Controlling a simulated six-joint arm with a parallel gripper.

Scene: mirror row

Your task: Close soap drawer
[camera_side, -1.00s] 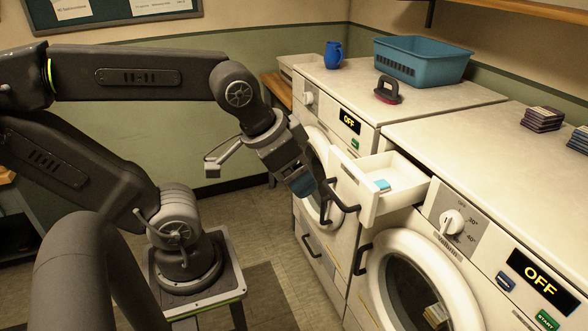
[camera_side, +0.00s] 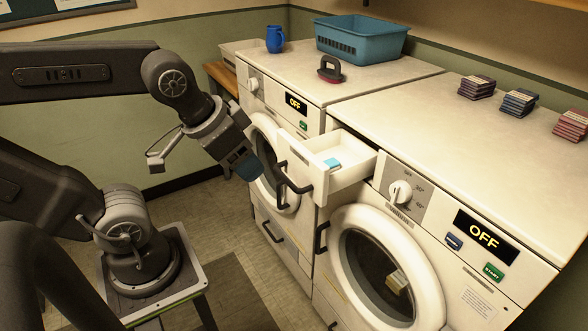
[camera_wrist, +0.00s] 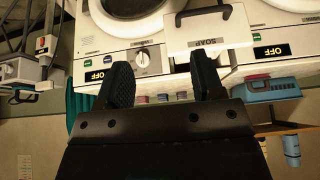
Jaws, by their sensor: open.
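The soap drawer (camera_side: 318,181) is a white drawer pulled out from the front of the right washer, with a blue-and-white item (camera_side: 333,163) inside. Its dark handle (camera_side: 294,180) is on its front. In the wrist view the drawer front (camera_wrist: 208,30) shows upside down with the word SOAP and its black handle (camera_wrist: 203,16). My gripper (camera_side: 247,168) is in front of and left of the drawer, apart from it, pointing down and to the right. In the wrist view my gripper (camera_wrist: 163,85) shows two spread dark fingers with nothing between them.
Two washers stand side by side, the right washer (camera_side: 385,265) with a round door and both displays reading OFF. On top are a blue basket (camera_side: 360,40), a blue jug (camera_side: 275,40), a dark red-based handled tool (camera_side: 329,69) and several small stacks (camera_side: 519,102). Floor is clear before the drawer.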

